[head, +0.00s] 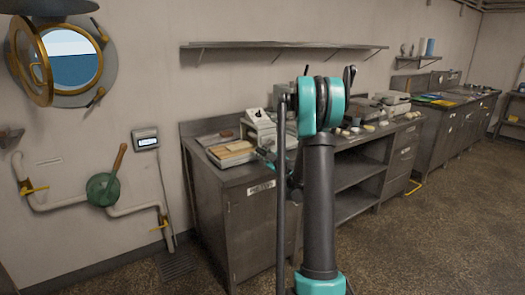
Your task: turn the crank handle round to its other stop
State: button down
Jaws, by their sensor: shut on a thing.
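My gripper (268,155) shows only in small part at the front edge of the steel counter, left of my upright arm link. It is beside a small white machine (258,128) that stands on the counter. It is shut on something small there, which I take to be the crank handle. The handle itself and the fingertips are mostly hidden or too small to make out, so I cannot tell the crank's angle.
A tray (222,163) with bread-like slabs lies left of the machine. Several small items and appliances crowd the counter to the right. A shelf (285,45) hangs above. A green round thing with a wooden handle (102,188) is at the wall pipes. Floor at right is clear.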

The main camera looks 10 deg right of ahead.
jog(key=shift+w+d+f, duration=0.1)
jog(key=shift+d+f, duration=0.15)
jog(key=shift+f, duration=0.55)
jog(key=shift+d+f, duration=0.25)
jog(key=shift+f, duration=0.65)
jog(key=c, duration=1.4)
grip_release()
jog(key=shift+o, duration=0.2)
jog(key=shift+d, duration=0.1)
jog(key=v, duration=1.2)
